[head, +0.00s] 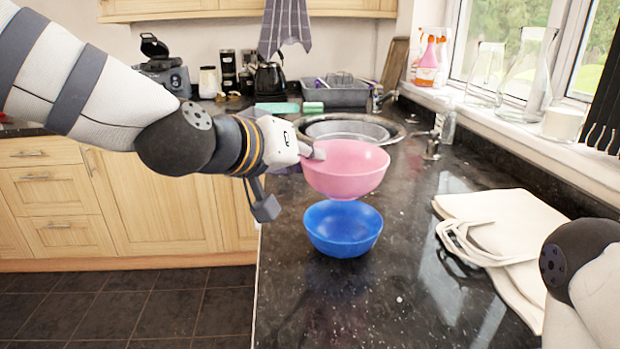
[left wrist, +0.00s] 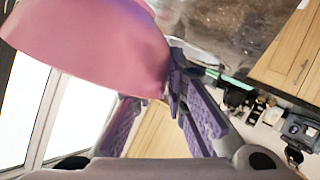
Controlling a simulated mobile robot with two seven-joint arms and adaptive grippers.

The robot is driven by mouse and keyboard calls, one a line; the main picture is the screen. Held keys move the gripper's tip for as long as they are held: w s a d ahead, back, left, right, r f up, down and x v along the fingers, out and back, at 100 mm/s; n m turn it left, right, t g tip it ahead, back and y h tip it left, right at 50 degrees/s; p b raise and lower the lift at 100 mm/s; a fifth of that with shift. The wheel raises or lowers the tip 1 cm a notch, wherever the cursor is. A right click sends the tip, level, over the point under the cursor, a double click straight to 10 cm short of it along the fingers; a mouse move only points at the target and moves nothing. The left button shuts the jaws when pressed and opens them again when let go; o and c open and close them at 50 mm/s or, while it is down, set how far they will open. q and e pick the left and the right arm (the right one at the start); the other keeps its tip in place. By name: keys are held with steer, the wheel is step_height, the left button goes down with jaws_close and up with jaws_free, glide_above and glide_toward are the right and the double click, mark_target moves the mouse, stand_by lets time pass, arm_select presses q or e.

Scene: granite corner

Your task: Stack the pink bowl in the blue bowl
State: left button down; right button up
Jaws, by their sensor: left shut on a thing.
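The pink bowl (head: 346,170) is upright in the head view, held in the air above the blue bowl. My left gripper (head: 318,154) is shut on the pink bowl's left rim. The blue bowl (head: 343,229) stands upright and open on the dark granite counter, just below the pink bowl and apart from it. In the left wrist view the pink bowl (left wrist: 90,45) fills the upper left, with its wall at the fingertips (left wrist: 172,92). The blue bowl does not show there. My right gripper is out of view; only part of my right arm shows at the lower right.
A cream cloth bag (head: 500,235) lies on the counter to the right. A sink (head: 350,130) with a faucet (head: 432,145) is behind the bowls. Glass bottles (head: 530,75) stand on the window sill. The front of the counter (head: 390,310) is clear.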

arm_select(q)
steer(key=f, duration=0.2)
steer(key=w+f, duration=0.1)
steer(key=f, duration=0.1)
steer(key=shift+d, duration=0.15)
steer(key=shift+f, duration=0.6)
steer(key=c, duration=1.6)
jaws_free()
steer(key=shift+c, duration=0.2)
steer(key=shift+r, duration=0.15)
steer(key=shift+s+a+r, duration=0.25)
steer(key=shift+s+r, duration=0.2)
steer(key=shift+r, duration=0.3)
steer(key=v, duration=1.1)
